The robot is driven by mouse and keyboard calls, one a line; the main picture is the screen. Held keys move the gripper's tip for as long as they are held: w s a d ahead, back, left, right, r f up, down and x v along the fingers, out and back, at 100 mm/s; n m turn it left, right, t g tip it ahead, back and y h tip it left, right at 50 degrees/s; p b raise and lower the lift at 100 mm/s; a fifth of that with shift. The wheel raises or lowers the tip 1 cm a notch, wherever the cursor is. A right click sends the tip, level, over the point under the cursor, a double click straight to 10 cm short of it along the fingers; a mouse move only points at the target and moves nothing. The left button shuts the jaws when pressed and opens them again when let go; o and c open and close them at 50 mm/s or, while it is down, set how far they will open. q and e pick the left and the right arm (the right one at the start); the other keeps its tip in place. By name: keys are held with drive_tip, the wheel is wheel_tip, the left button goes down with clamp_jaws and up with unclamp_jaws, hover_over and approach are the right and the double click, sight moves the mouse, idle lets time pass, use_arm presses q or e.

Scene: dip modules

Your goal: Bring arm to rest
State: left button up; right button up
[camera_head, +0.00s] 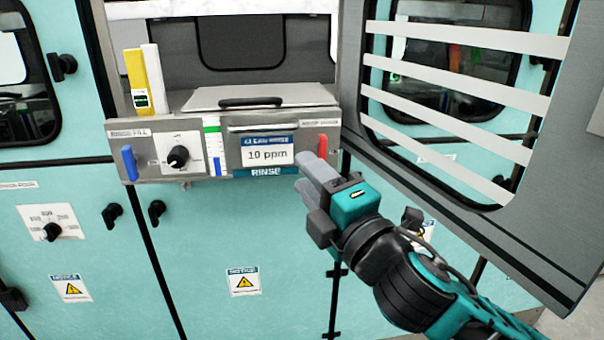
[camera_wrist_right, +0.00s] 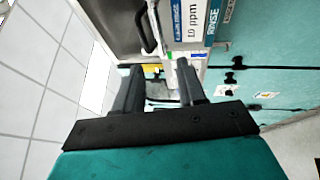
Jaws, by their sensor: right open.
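My right gripper (camera_head: 318,178) is in front of the rinse module, close to its right end by the red handle (camera_head: 322,146). In the right wrist view its two fingers (camera_wrist_right: 160,88) stand apart with nothing between them. I cannot tell whether a finger touches the panel. The rinse module (camera_head: 225,155) has a grey front with a "10 ppm" label, a black knob (camera_head: 178,157) and a blue handle (camera_head: 129,163). Its lid (camera_head: 250,97) is down. My left gripper does not show in either view.
An open slatted door (camera_head: 575,180) stands at the right, beside my right arm. A yellow block (camera_head: 138,82) and a white strip stand at the module's back left. Teal cabinet fronts (camera_head: 240,240) with black latches fill the area below. Free room lies in front of them.

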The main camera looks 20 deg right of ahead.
wheel_tip(320, 180, down, 23)
drive_tip(key=s+m+g, duration=0.2)
drive_tip(key=m+g, duration=0.3)
drive_tip(key=m, duration=0.4)
drive_tip(key=s+f+m+g, duration=0.2)
drive_tip(key=s+f+m, duration=0.2)
drive_tip(key=f, duration=0.4)
drive_tip(key=s+a+f+m+g, duration=0.1)
drive_tip(key=s+f+m+g, duration=0.1)
drive_tip(key=s+f+m, duration=0.2)
wheel_tip(320, 180, down, 4)
drive_tip(key=s, duration=0.2)
drive_tip(key=shift+s+a+m, duration=0.2)
drive_tip(key=shift+s+m, duration=0.1)
drive_tip(key=shift+s, duration=0.05)
